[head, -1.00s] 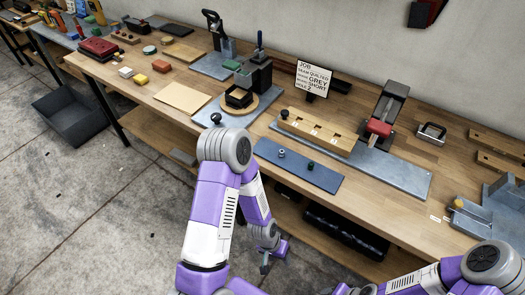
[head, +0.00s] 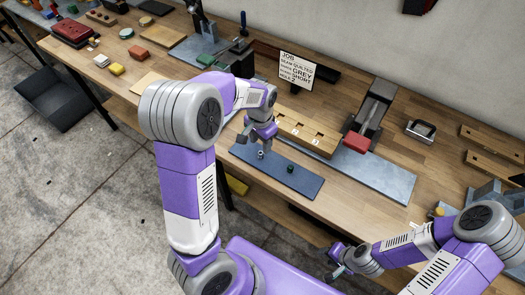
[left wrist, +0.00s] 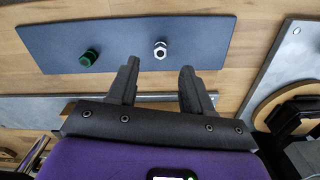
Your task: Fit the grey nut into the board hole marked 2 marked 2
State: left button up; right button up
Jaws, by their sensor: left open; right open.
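The grey nut (head: 261,154) stands on a dark blue mat (head: 300,184), left of a green nut (head: 290,169). In the left wrist view the grey nut (left wrist: 160,50) lies just beyond my left gripper's fingertips (left wrist: 158,70), in line with the gap between them. The green nut (left wrist: 88,57) is to its left. My left gripper (head: 256,142) is open and empty, close to the grey nut. The wooden board (head: 325,146) with holes and small white labels lies behind the mat. My left arm hides its left part. My right gripper (head: 337,262) is open, low at the bench front.
A job sign (head: 297,71) reading grey, short and hole 2 stands behind the board. A red-handled press (head: 357,143) stands to the board's right. A metal plate (head: 390,186) lies in front of it. Bare bench lies right of the mat.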

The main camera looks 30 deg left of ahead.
aim_at(260, 153)
pick_arm(q)
notch_tip(260, 153, down, 6)
jog(key=shift+s+r+b, duration=0.15)
jog(key=shift+r+b, duration=0.1)
jog(key=shift+b, duration=0.4)
jog(key=shift+c, duration=0.3)
grip_shut()
